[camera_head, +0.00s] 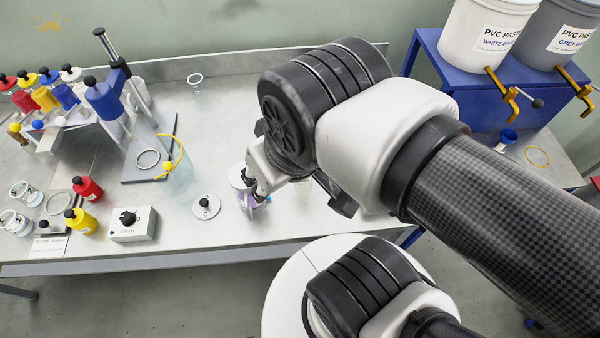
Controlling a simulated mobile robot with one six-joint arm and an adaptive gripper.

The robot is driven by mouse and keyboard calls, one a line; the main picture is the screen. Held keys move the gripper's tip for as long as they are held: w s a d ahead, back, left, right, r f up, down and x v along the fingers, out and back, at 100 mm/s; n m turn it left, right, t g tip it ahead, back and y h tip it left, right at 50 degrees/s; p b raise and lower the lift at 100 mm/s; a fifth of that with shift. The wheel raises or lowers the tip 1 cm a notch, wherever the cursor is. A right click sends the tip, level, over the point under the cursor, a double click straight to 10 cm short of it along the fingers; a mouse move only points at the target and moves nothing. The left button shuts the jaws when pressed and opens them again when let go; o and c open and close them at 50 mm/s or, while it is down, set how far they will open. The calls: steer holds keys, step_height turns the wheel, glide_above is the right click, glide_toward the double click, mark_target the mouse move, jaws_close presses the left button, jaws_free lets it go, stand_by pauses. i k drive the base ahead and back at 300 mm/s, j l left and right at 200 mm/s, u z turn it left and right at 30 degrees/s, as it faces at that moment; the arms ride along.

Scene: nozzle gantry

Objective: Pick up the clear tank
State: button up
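A clear, purple-tinted tank (246,207) stands on the grey bench, partly hidden by my gripper. It has a pale round top. My gripper (256,190) points down at the tank's right side, at its upper part. The arm covers much of the fingers, so I cannot tell whether they touch the tank or how far apart they are. A round white lid marked C (203,213), with a black knob, lies flat just left of the tank.
A control box (132,228) with a black knob sits left of the lid. Red (87,188) and yellow (80,221) bottles stand further left. A blue-topped stand (104,101) is behind them. Paste buckets (483,40) stand on a blue rack at right. The bench's back middle is mostly clear.

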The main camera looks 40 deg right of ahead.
mark_target(253, 195)
steer(key=j+z, duration=0.15)
steer(key=z, duration=0.35)
steer(key=k+j+z, duration=0.15)
steer(key=z, duration=0.3)
steer(key=k+j+z, duration=0.1)
steer(key=z, duration=0.4)
